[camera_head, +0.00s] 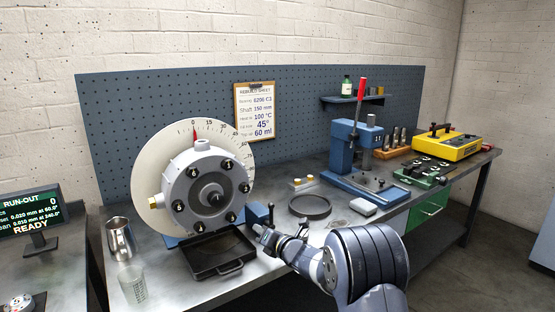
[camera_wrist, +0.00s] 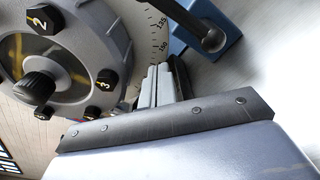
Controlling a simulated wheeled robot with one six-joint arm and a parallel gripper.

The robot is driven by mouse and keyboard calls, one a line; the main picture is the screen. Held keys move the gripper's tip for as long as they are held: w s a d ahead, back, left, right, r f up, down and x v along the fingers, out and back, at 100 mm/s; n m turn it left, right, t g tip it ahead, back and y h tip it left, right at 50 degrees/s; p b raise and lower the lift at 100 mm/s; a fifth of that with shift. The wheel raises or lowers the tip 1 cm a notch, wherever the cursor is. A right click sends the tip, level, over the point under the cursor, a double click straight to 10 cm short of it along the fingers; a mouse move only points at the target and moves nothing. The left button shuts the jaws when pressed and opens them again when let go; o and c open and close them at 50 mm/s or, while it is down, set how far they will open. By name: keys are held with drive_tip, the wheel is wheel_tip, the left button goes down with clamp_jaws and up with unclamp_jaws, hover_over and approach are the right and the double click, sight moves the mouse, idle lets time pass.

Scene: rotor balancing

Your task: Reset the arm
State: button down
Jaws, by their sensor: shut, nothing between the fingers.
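My arm (camera_head: 362,265) reaches in from the lower right over the front of the workbench. My gripper (camera_head: 262,232) is low in front of the bench's rotor fixture, just right of the black drip tray (camera_head: 218,268). In the wrist view my gripper (camera_wrist: 163,72) has its fingers together and nothing between them. The grey round housing (camera_head: 205,190) with numbered black bolt heads and a dial plate (camera_head: 165,155) stands left of it. The housing fills the upper left of the wrist view (camera_wrist: 105,30). I cannot tell whether the fingertips touch anything.
A blue block with a lever (camera_head: 257,212) is close behind my gripper. A steel jug (camera_head: 120,240) and a clear beaker (camera_head: 133,285) stand left. A black ring (camera_head: 310,206), a blue press (camera_head: 350,150) and a yellow case (camera_head: 447,145) are to the right.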

drive_tip(key=shift+a+f+n+p, duration=0.3)
drive_tip(key=shift+a+f+n, duration=0.3)
drive_tip(key=shift+a+n, duration=0.45)
drive_tip(key=shift+s+d+f+n+h+p, duration=0.1)
drive_tip(key=shift+f+n+h+p, duration=0.25)
drive_tip(key=shift+n, duration=0.3)
drive_tip(key=shift+d+f+n+h+p, duration=0.15)
drive_tip(key=shift+f+n+p, duration=0.25)
drive_tip(key=shift+n, duration=0.2)
drive_tip(key=shift+b+v, duration=0.4)
drive_tip(key=shift+v, duration=0.55)
drive_tip(key=shift+f, duration=0.1)
